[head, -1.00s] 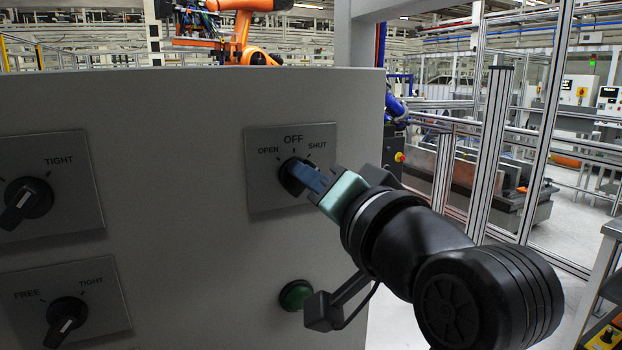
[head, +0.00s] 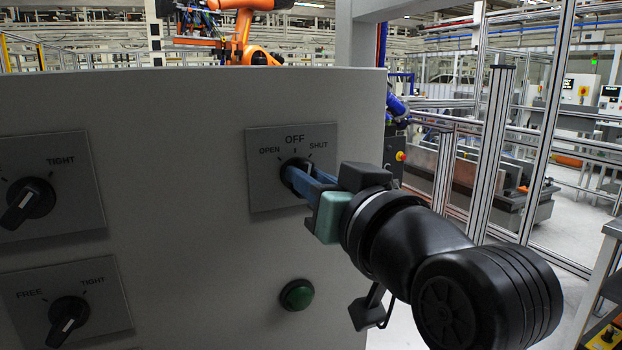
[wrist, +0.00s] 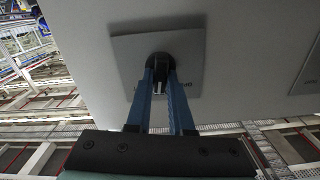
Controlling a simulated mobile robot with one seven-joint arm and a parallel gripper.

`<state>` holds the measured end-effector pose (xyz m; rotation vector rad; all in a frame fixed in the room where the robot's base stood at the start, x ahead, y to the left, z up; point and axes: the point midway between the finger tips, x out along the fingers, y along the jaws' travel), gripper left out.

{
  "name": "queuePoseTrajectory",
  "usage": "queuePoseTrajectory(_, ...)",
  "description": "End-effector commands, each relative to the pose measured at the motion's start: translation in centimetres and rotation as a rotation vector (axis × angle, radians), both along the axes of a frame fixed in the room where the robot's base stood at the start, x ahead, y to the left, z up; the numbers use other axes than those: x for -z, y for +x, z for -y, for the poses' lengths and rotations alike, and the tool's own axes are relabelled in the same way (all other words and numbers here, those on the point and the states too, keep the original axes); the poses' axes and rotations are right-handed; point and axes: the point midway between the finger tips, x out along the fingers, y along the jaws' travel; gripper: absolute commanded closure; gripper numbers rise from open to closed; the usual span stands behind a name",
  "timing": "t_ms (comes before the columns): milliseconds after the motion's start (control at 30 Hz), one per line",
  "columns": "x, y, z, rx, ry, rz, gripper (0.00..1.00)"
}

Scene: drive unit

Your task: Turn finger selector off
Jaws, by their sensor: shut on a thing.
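The finger selector is a black rotary knob (head: 289,172) on a grey plate (head: 262,196) marked OPEN, OFF and SHUT, at the right of the cabinet face. My gripper (head: 305,179) reaches it from the right, its blue fingers closed about the knob's handle. In the wrist view the knob (wrist: 159,62) shows between the tips of the two fingers (wrist: 162,80), with a light mark on the handle between them. The fingers hide much of the knob in the head view, so I cannot tell exactly which label it points at.
A green push button (head: 296,294) sits below the selector. Two other selectors, one marked TIGHT (head: 28,203) and one marked FREE and TIGHT (head: 66,318), are at the left. Metal fence frames (head: 490,150) stand behind on the right.

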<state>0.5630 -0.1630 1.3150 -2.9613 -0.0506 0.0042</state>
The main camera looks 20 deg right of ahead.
Motion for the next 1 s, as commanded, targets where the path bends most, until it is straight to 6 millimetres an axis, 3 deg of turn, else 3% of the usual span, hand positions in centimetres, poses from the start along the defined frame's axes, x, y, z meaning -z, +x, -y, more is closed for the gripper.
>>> queuePoseTrajectory(333, 0.12, 0.01, -0.07, 0.0, -0.153, 0.002, 1.0)
queuePoseTrajectory(867, 0.12, 0.02, -0.08, -0.001, -0.18, 0.002, 1.0)
queuePoseTrajectory(900, 0.12, 0.02, -0.08, -0.001, -0.18, 0.002, 0.78)
queuePoseTrajectory(1000, 0.11, 0.02, -0.08, 0.0, -0.18, 0.003, 0.6)
